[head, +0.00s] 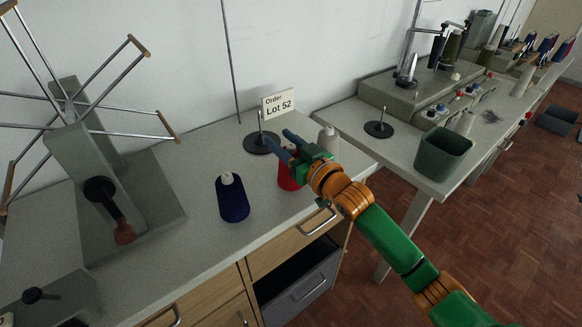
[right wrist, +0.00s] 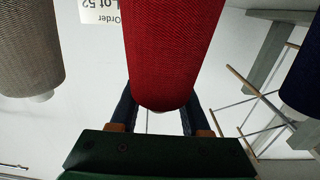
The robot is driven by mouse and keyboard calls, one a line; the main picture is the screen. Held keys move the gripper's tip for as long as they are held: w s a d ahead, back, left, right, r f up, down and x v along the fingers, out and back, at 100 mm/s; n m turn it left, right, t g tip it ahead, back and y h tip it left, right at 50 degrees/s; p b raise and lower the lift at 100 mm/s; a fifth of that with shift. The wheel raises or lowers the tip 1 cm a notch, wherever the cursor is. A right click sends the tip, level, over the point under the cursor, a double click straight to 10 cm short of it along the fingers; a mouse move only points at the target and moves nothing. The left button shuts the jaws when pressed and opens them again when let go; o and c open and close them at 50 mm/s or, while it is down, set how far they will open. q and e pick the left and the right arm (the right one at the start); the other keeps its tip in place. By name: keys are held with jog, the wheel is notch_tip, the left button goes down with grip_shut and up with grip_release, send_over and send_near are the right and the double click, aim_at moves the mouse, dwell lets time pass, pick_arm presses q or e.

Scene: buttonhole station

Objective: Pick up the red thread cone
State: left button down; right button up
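The red thread cone (head: 287,179) stands on the grey table, partly hidden in the head view by my right gripper (head: 279,145). In the right wrist view the red cone (right wrist: 172,50) looms large and inverted, its narrow end toward the palm. The right gripper's two blue fingers are spread, one showing at each side of the cone's narrow end. Their tips are partly hidden behind the cone. I cannot tell whether they touch it. My left gripper is in neither view.
A blue thread cone (head: 232,198) stands to the left on the table, and a pale cone (head: 328,141) to the right. A black spindle stand (head: 260,144) and an "Order Lot 52" card (head: 279,104) are behind. A metal-armed winder (head: 100,150) fills the left side.

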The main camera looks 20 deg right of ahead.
grip_shut()
dwell(1.2)
